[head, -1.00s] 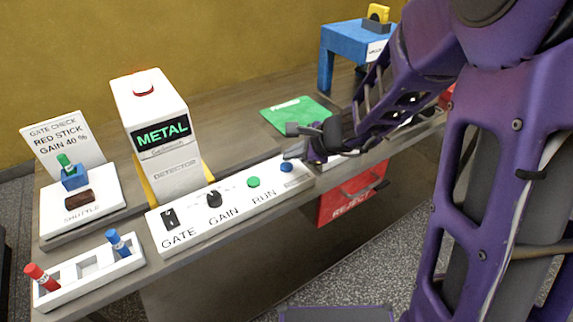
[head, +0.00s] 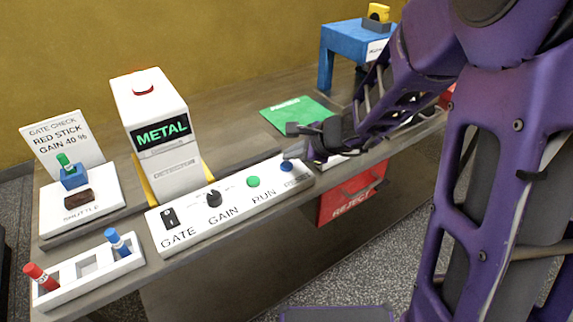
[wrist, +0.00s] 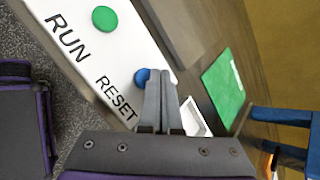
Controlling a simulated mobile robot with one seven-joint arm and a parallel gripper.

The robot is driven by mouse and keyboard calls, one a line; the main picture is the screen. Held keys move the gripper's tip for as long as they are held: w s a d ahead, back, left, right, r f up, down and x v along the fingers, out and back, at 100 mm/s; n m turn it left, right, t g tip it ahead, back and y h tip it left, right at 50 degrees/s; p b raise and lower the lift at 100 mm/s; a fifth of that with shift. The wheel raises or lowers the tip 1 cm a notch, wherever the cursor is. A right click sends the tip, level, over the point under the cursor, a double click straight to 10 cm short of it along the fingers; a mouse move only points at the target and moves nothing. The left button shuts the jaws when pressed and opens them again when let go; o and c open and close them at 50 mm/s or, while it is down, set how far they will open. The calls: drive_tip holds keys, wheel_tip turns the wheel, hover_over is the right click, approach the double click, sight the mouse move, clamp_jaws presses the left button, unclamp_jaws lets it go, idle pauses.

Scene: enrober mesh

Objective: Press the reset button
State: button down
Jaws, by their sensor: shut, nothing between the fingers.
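The blue reset button (head: 287,166) sits at the right end of the white control panel (head: 222,222). In the wrist view the blue button (wrist: 142,76) shows beside the word RESET, partly covered by my fingertips. My gripper (wrist: 162,74) is shut and empty, its fingertips at the right side of the button. In the head view my gripper (head: 293,155) is over the right end of the panel, close to the button. I cannot tell whether the fingertips touch the button or how far it is pressed.
The green run button (head: 253,181), the gain knob (head: 214,198) and the gate switch (head: 170,217) share the panel. The detector (head: 161,137) behind reads METAL. A green mat (head: 290,110) lies behind my gripper. A red reject bin (head: 350,199) is below the counter edge.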

sight(291, 167)
drive_tip(key=shift+f+b, duration=0.35)
drive_tip(key=shift+b, duration=0.05)
drive_tip(key=shift+f+b, duration=0.5)
drive_tip(key=shift+b, duration=0.05)
idle(0.6)
drive_tip(key=shift+r, duration=0.15)
drive_tip(key=shift+r+p, duration=0.7)
drive_tip(key=shift+r, duration=0.1)
wheel_tip(291, 167, up, 5)
drive_tip(key=p, duration=0.4)
idle(0.9)
